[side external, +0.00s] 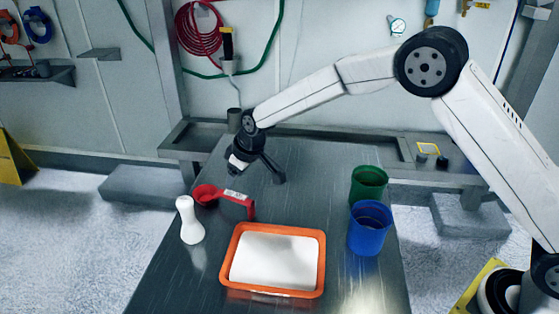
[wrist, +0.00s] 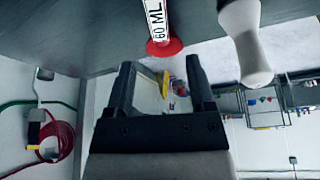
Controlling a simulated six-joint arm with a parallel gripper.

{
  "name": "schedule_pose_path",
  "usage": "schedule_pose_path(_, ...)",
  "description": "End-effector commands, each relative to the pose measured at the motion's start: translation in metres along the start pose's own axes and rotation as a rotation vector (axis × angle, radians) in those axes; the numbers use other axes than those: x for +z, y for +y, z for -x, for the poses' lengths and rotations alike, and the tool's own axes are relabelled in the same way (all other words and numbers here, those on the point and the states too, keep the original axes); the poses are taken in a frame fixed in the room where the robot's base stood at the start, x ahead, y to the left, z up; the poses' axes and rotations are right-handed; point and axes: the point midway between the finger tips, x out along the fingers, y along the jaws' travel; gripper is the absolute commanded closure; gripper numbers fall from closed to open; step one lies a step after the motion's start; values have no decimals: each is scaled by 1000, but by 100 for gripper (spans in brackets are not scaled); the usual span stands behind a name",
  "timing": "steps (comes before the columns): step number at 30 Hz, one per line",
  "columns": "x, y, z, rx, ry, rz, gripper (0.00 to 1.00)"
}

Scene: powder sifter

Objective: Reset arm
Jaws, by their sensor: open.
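My gripper (side external: 256,172) is open and empty above the far left part of the metal table. In the wrist view its two black fingers (wrist: 160,66) are spread wide with nothing between them. A red scoop (side external: 206,194) with a white label on its handle is on the table, nearer the camera than my gripper and apart from it. In the wrist view the scoop (wrist: 166,47) shows at the top with the label "60 ML", beyond the fingers. Part of it is cut off there.
An orange tray (side external: 232,285) holds a flat white fill. A white bottle-shaped object (side external: 190,222) stands left of it, also in the wrist view (wrist: 246,45). A green cup (side external: 369,183) and a blue cup (side external: 369,232) stand at the right. The table (side external: 310,165) is bare behind the tray.

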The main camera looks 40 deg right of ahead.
Motion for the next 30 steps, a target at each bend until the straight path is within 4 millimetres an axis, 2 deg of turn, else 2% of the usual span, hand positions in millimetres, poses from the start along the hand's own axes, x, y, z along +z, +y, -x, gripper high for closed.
schedule_pose_path(5, 6, 4, 5, 5, -5, -13, 31)
schedule_pose_path(11, 30, 14, 24, 22, -20, -60, 31)
schedule_pose_path(20, 98, 32, 68, 62, -62, -175, 31)
schedule_pose_path(30, 190, 35, 113, 106, -106, -309, 31)
